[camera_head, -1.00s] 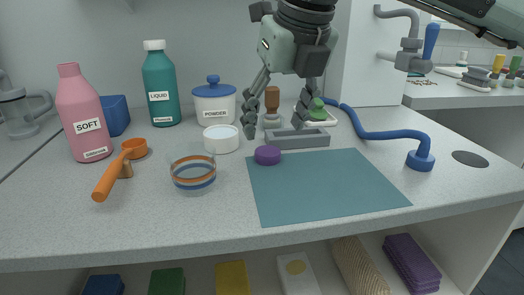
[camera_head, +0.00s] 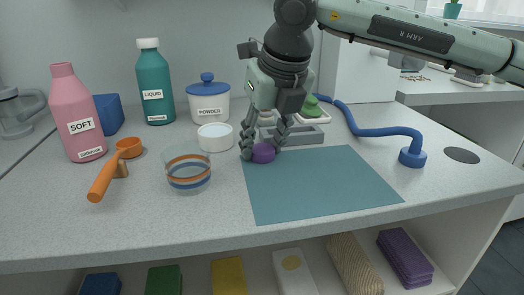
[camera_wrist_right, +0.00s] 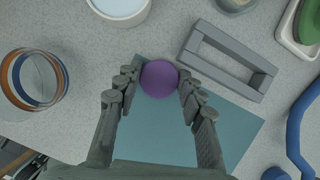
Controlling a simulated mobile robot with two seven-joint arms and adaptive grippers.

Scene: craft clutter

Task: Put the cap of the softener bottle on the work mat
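The softener bottle (camera_head: 78,115) is pink, labelled SOFT, and stands upright at the left of the bench. A round purple cap (camera_head: 262,154) sits at the back left corner of the teal work mat (camera_head: 320,185); whether it rests wholly on the mat is hard to tell. My right gripper (camera_head: 264,150) points down with its fingers on both sides of the cap. In the right wrist view the cap (camera_wrist_right: 159,78) lies between the fingertips, which appear to touch it on both sides. The mat also shows in the right wrist view (camera_wrist_right: 225,130). My left gripper is not in view.
A grey open frame (camera_head: 300,136) and a white tub (camera_head: 215,138) stand close to the cap. A striped glass bowl (camera_head: 187,170) and an orange scoop (camera_head: 105,178) are left of the mat. A blue hose (camera_head: 385,133) lies behind right. Most of the mat is clear.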

